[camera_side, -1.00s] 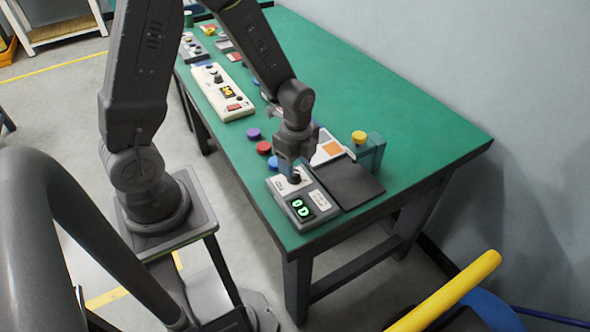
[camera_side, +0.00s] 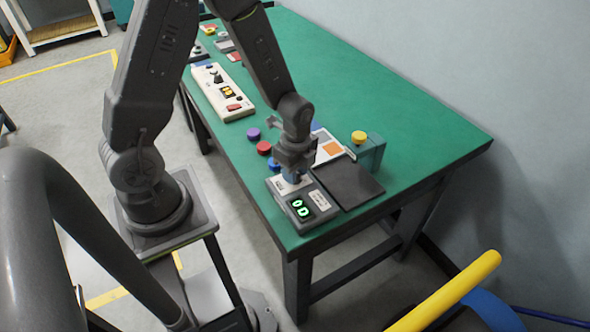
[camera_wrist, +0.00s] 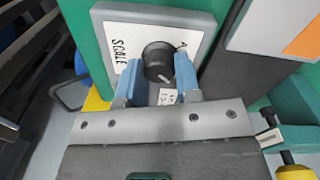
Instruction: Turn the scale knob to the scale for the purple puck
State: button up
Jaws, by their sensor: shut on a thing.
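The scale box (camera_side: 322,207) stands at the table's near edge, with a lit green display (camera_side: 299,208). Its black scale knob (camera_wrist: 158,60) shows in the wrist view on a white label reading "SCALE", with a light pointer line at its lower edge. My gripper (camera_wrist: 157,75) has its blue fingers around the knob, shut on it. In the side view my gripper (camera_side: 294,176) points down over the box and hides the knob. The purple puck (camera_side: 254,134) lies on the table to the upper left, apart from my gripper.
A red puck (camera_side: 264,148) and a blue puck (camera_side: 273,165) lie close to my gripper. A dark plate (camera_side: 348,186) and a teal block with a yellow button (camera_side: 359,137) are at the right. A cream panel (camera_side: 214,92) lies further back. The table's right half is clear.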

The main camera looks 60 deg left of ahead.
jog(key=shift+c, duration=0.9)
jog(key=shift+n, duration=0.3)
jog(key=n, duration=1.1)
jog(key=shift+a+n, duration=0.1)
jog(key=shift+n, duration=2)
